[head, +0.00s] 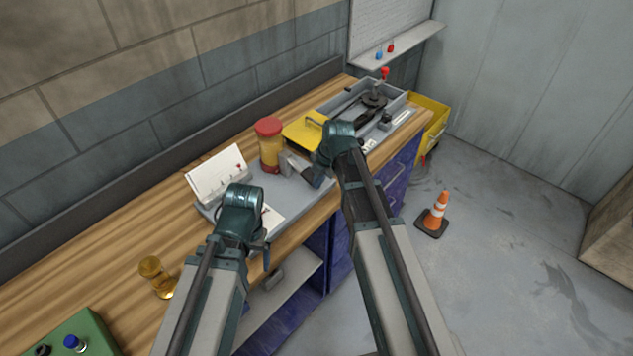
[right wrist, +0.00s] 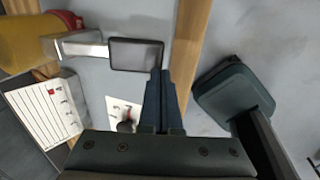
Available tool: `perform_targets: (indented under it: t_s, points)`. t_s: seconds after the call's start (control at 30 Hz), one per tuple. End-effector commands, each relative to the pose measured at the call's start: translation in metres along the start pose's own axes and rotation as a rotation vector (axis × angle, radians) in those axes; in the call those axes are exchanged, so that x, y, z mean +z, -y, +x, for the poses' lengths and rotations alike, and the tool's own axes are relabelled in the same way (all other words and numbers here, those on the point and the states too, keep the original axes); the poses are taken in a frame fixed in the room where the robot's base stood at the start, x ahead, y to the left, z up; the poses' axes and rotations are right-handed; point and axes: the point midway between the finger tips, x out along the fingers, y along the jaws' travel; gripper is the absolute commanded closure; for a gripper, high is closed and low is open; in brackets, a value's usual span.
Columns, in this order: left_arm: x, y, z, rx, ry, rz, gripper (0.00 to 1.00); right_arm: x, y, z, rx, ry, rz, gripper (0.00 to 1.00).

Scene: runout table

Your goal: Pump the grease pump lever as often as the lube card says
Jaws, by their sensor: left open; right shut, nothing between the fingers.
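The grease pump (head: 269,150) has a yellow body and red lid and stands on a grey tray; its yellow body also shows in the right wrist view (right wrist: 25,40). Its lever (right wrist: 80,45) sticks out as a pale metal bar with a black pad (right wrist: 136,54). The white lube card (head: 217,176) stands tilted beside the pump; its writing is too small to read. My right gripper (head: 318,178) is shut and empty, its fingertips (right wrist: 158,74) at the pad's edge; contact cannot be told. My left gripper (head: 264,250) is open, low in front of the card, partly hidden by its wrist.
A flat white paper (right wrist: 125,112) lies on the tray. A grey toolbox (head: 400,100) and a yellow bin (head: 430,118) are at the far end. An amber jar (head: 152,272) and a green box (head: 75,335) stand near left. An orange cone (head: 436,212) is on the floor.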

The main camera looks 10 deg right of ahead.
Motion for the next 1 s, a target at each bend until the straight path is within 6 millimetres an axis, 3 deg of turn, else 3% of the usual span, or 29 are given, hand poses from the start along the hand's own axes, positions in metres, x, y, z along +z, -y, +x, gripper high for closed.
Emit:
perform_targets:
  t_s: [0.03, 0.27, 0.77, 1.0]
  points:
    - [-0.001, -0.002, 0.016, 0.0, 0.0, 0.0, 0.16, -0.002, 0.007, 0.013, 0.031, 0.0, 0.001, 1.0]
    - [-0.002, -0.003, 0.033, 0.0, 0.0, -0.002, 0.16, 0.0, 0.006, 0.028, 0.067, 0.0, -0.001, 1.0]
    - [-0.002, -0.003, 0.033, 0.0, 0.0, -0.002, 0.16, -0.002, 0.007, 0.028, 0.06, -0.003, -0.003, 1.0]
    - [-0.001, -0.002, 0.021, 0.0, 0.0, -0.001, 0.16, -0.009, 0.003, 0.017, 0.061, -0.002, -0.004, 1.0]
